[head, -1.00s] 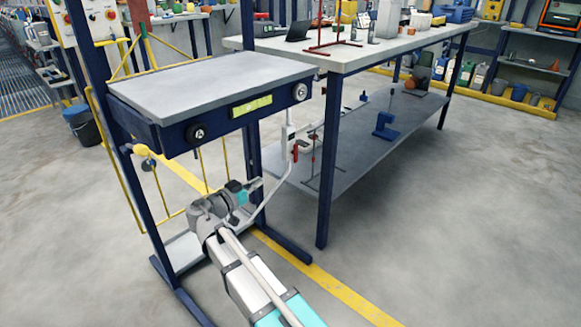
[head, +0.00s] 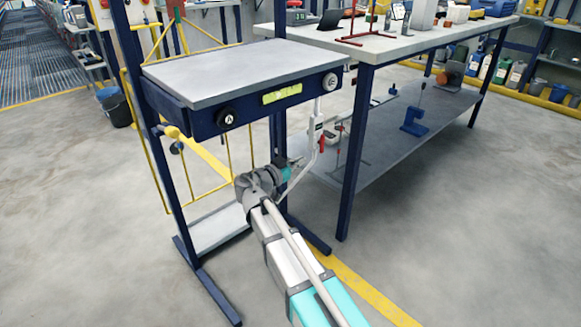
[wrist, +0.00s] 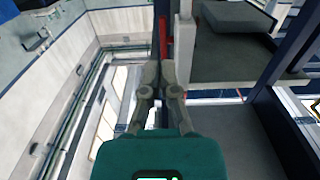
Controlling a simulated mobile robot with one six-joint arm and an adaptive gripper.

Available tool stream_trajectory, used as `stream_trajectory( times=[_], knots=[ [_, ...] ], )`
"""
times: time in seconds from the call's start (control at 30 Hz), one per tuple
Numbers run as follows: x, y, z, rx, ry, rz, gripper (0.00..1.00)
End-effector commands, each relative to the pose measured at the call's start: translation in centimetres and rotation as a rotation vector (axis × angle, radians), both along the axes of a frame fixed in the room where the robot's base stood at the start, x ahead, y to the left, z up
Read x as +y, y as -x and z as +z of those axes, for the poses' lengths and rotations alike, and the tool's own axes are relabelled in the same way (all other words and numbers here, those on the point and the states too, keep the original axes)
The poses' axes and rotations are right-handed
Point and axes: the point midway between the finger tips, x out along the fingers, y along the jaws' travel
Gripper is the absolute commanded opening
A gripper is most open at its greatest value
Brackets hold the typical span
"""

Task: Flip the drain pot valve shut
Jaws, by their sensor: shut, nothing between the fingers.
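A white drain pipe (head: 314,130) hangs below the right end of the workstation's blue drawer front, with a small red lever (head: 322,143) on it pointing down. I take this lever as the drain pot valve's handle. In the wrist view the red lever (wrist: 163,38) shows beyond my fingertips, left of a pale upright body (wrist: 185,48). My gripper (head: 298,162) is below and left of the lever in the head view. In the wrist view my gripper's fingers (wrist: 160,70) are shut and empty. Whether they touch the lever cannot be told.
The grey-topped workstation (head: 225,72) has dark blue legs and a yellow side frame (head: 135,140). A long workbench (head: 400,45) with a lower shelf (head: 385,150) stands close on the right. A lower tray (head: 215,228) lies under the workstation. Open floor lies right and front.

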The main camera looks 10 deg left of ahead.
Motion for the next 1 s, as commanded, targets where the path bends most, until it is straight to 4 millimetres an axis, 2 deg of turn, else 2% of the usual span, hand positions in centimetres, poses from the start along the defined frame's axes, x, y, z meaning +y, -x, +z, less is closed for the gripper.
stream_trajectory(
  times=[0.2,0.5,1.0],
  knots=[
    [-2.1,-2.7,0.0,0.000,0.000,-0.003,0.00],
    [-4.0,-5.1,0.0,0.000,0.000,-0.001,0.00],
    [-4.5,-5.7,0.0,0.000,0.000,0.000,0.00]
  ],
)
